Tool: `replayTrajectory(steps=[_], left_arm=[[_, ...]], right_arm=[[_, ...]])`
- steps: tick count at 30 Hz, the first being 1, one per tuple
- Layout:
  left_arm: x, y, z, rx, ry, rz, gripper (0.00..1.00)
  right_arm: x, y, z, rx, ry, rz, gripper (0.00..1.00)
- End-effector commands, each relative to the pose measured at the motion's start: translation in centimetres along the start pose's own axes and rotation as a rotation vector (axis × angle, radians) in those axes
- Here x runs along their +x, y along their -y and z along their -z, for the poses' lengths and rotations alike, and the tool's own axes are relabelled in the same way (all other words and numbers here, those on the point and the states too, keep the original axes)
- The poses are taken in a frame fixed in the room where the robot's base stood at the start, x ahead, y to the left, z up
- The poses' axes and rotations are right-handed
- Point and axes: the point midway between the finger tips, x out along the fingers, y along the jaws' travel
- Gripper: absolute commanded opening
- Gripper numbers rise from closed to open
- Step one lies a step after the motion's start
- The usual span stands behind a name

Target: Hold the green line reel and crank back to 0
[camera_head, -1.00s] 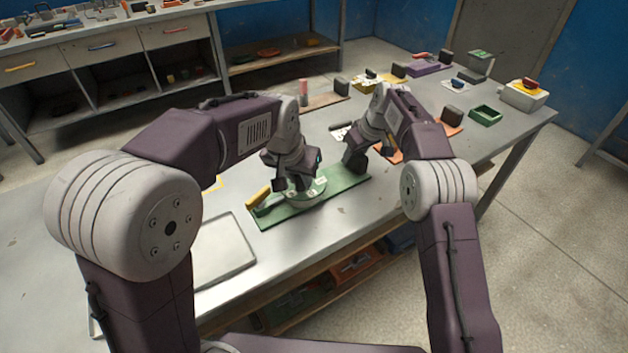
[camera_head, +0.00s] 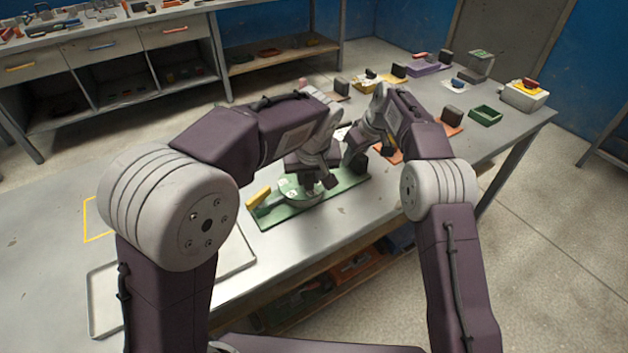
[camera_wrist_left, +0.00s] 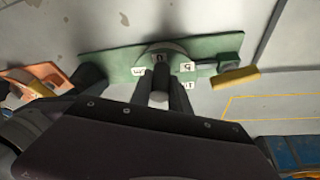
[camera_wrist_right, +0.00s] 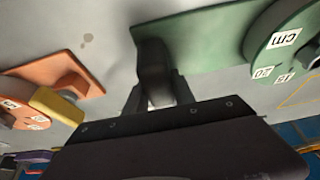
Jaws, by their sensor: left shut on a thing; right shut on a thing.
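The green line reel is a long green board (camera_head: 345,187) with a round green dial (camera_head: 290,190) bearing white labels; it lies on the grey bench. The dial also shows in the left wrist view (camera_wrist_left: 172,48), with labels that look like 0, 5, 10 and cm. My left gripper (camera_head: 312,182) is over the dial, shut on the dark crank knob (camera_wrist_left: 160,76). My right gripper (camera_head: 356,163) is shut on a dark upright block (camera_wrist_right: 152,62) at the board's right end. A yellow piece (camera_head: 258,197) sits at the board's left end. The exact dial reading is unclear.
Similar boards stand further right: an orange one (camera_wrist_right: 75,70) beside my right gripper, a purple one (camera_head: 428,67). A green tray (camera_head: 485,116) and a grey box (camera_head: 523,97) sit at the far right. A flat pale tray (camera_head: 100,300) lies at the front left.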

Motion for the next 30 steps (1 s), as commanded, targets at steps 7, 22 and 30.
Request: replayTrajectory(steps=[7,22,30], left_arm=[[0.01,-0.38,0.16,-0.07,-0.002,0.026,0.0],[0.0,-0.45,0.2,-0.085,-0.004,0.032,0.0],[0.02,-0.41,0.17,-0.085,-0.002,0.033,0.44]], right_arm=[[-0.02,0.08,0.04,0.0,0.0,0.002,0.0],[0.0,0.11,0.02,0.0,0.0,0.002,0.0],[-0.01,0.08,0.02,0.001,0.0,0.002,0.0]])
